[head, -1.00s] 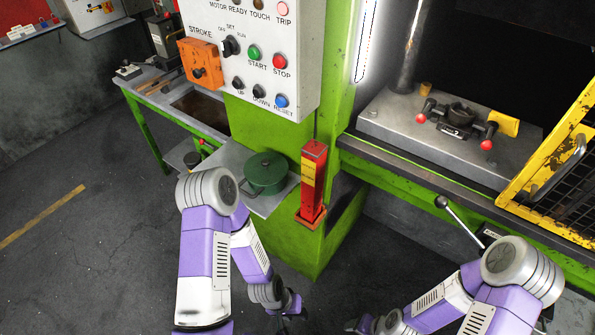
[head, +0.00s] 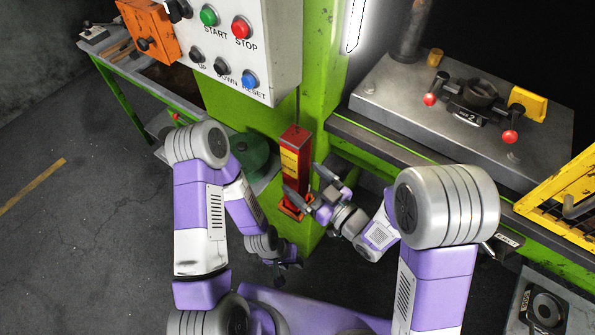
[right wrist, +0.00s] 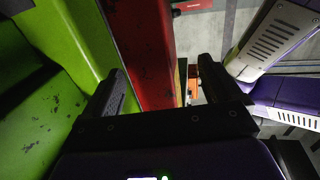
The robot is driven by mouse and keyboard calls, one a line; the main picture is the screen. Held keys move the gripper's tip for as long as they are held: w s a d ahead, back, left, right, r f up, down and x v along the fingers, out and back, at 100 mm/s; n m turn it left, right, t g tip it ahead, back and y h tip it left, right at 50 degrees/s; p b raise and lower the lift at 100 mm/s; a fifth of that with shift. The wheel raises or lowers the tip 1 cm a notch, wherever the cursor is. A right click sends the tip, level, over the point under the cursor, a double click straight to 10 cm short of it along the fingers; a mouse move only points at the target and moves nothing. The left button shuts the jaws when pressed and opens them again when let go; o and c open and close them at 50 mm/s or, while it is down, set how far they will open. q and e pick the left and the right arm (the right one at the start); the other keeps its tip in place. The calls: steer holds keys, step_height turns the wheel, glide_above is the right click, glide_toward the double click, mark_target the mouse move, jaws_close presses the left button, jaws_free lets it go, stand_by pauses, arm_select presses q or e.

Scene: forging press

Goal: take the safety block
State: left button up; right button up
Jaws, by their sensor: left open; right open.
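The safety block is a red upright post with a yellow label (head: 294,150). It stands in an orange-red holder at the green press column. My right gripper (head: 305,180) is open just in front of the block, its two fingers pointing towards it. In the right wrist view the block (right wrist: 146,50) is a tall red face between the two open fingers (right wrist: 162,85), nearer the left one; I cannot tell whether they touch it. My left gripper (head: 284,274) is lower, open and empty, away from the block.
The control panel (head: 240,65) hangs above and left of the block. A green pot (head: 250,158) stands on a shelf to its left. The press bed (head: 400,95) and yellow guard (head: 560,190) are at the right. Open floor (head: 90,240) lies at the left.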

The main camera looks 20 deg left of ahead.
steer(key=x, duration=0.6)
steer(key=shift+w+d, duration=0.15)
steer(key=shift+w, duration=0.2)
jaws_close()
steer(key=shift+r, duration=0.1)
